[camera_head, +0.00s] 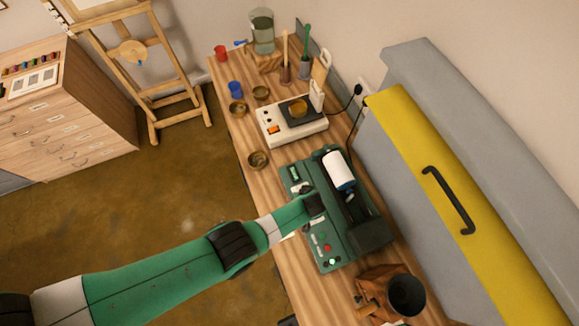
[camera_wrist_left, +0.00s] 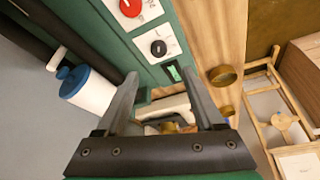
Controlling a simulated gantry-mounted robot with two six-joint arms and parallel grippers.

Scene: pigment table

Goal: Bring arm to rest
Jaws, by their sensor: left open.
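My left arm comes in from the left in the head view, and its gripper (camera_head: 313,204) is over the near side of a green machine (camera_head: 330,250). In the left wrist view the gripper (camera_wrist_left: 160,76) shows two dark fingers spread apart with nothing between them. Whether the fingers touch the machine cannot be told. My right gripper is not in view.
The machine carries a white cylinder (camera_head: 339,171). On the wooden table (camera_head: 286,262) stand a white hotplate unit (camera_head: 285,127), several small bowls, a blue cup (camera_head: 235,89) and a dark funnel-topped grinder (camera_head: 405,294). A yellow-fronted grey hood (camera_head: 430,150) borders the right. Open floor lies left.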

